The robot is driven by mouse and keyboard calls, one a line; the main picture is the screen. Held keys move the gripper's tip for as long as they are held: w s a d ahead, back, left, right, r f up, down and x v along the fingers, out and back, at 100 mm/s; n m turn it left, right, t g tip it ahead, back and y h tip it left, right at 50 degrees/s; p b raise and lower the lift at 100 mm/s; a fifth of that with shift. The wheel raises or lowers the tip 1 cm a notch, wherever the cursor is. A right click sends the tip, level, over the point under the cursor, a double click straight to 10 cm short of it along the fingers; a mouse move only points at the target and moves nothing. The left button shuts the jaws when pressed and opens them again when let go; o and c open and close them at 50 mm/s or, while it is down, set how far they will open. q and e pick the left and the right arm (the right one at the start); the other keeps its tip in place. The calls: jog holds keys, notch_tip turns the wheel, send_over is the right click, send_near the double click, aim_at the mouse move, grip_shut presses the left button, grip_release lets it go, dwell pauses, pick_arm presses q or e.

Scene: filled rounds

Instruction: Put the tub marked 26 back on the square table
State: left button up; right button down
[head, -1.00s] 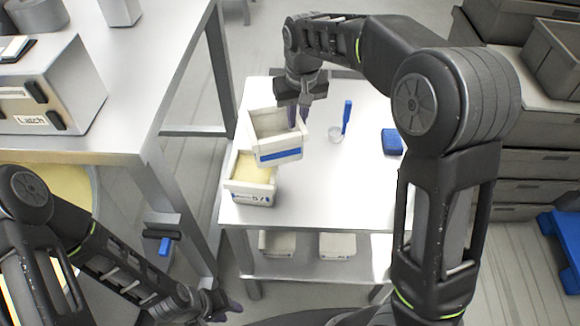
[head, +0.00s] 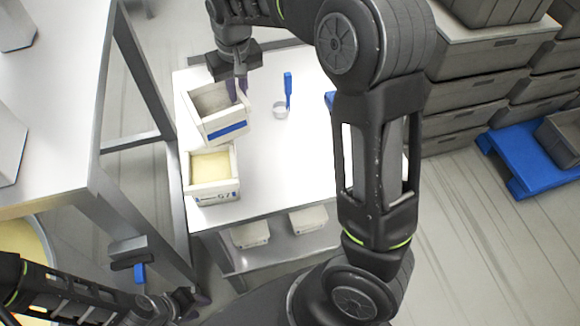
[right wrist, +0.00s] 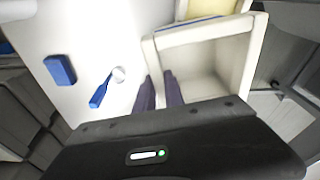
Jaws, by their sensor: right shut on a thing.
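My right gripper (head: 238,88) is shut on the wall of a white, empty tub (head: 226,134) with a blue band on its front. No number on it is readable. It looks slightly tilted, over the back left of the white square table (head: 285,165); I cannot tell whether it touches the tabletop. The right wrist view shows my right fingers (right wrist: 160,92) at the wall of the empty tub (right wrist: 212,68). A second tub (head: 213,192), marked 57 and holding yellow contents, stands just in front of it. My left gripper (head: 198,302) is low at the front left; its jaws are unclear.
A steel bench (head: 60,110) stands left, grey crates (head: 470,90) right. The table's middle and front right look clear.

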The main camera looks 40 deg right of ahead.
jog(key=s+d+f+n+y+b, duration=0.1)
jog(key=s+d+n+b, duration=0.2)
jog(key=s+d+n, duration=0.3)
jog(key=s+d, duration=0.5)
jog(key=shift+f, duration=0.25)
jog(key=shift+w+f, duration=0.1)
notch_tip(320, 180, down, 6)
jog(key=shift+p, duration=0.4)
jog(key=shift+d+f, duration=0.1)
jog(key=shift+f, duration=0.05)
notch_tip(320, 180, down, 4)
jog(key=shift+r, duration=0.2)
